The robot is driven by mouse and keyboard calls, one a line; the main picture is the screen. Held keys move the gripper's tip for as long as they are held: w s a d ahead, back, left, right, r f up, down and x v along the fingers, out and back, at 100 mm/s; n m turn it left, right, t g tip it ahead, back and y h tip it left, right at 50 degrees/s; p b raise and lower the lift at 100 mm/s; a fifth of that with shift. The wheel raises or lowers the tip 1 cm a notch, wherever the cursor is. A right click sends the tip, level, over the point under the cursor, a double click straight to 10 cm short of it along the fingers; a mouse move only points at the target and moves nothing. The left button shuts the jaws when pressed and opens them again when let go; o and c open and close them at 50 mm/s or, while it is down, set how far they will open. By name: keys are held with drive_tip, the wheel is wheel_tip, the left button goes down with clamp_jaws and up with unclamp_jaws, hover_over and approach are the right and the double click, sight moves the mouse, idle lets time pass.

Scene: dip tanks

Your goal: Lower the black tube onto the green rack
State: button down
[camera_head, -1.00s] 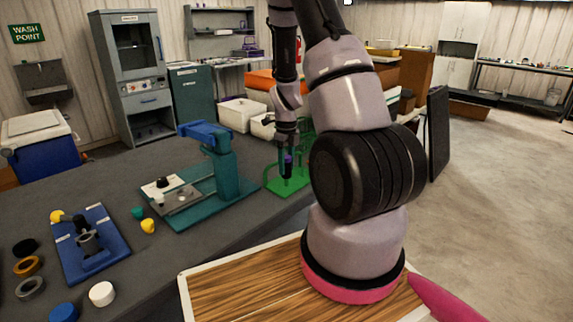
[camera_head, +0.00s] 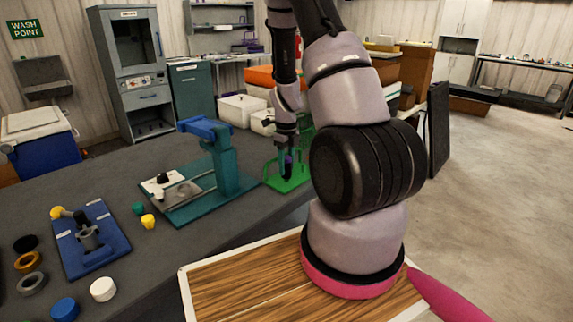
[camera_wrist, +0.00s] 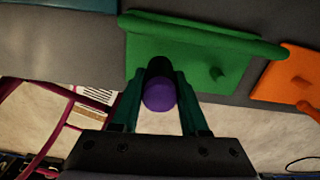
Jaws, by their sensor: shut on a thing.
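The black tube has a purple end and shows in the wrist view (camera_wrist: 158,70), held between the two dark green fingers of my gripper (camera_wrist: 160,105). My gripper is shut on it. In the head view the tube (camera_head: 288,170) is small and dark, pointing down over the green rack (camera_head: 290,184). In the wrist view the green rack (camera_wrist: 200,62) lies beyond the tube, with a raised bar along its far edge and a short peg to the right of the tube. I cannot tell whether the tube touches the rack.
An orange rack (camera_wrist: 292,80) lies right of the green one in the wrist view. On the grey bench, a teal press stand (camera_head: 225,165) stands left of the green rack. A blue fixture (camera_head: 90,240) and several caps and rings lie further left.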

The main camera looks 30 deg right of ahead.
drive_tip(key=shift+f, duration=0.75)
idle(0.6)
unclamp_jaws()
drive_tip(key=shift+r, duration=4)
drive_tip(key=s+d+r, duration=0.1)
drive_tip(key=s+r, duration=0.3)
drive_tip(key=r, duration=0.3)
drive_tip(key=shift+s+d, duration=0.15)
drive_tip(key=shift+d, duration=0.1)
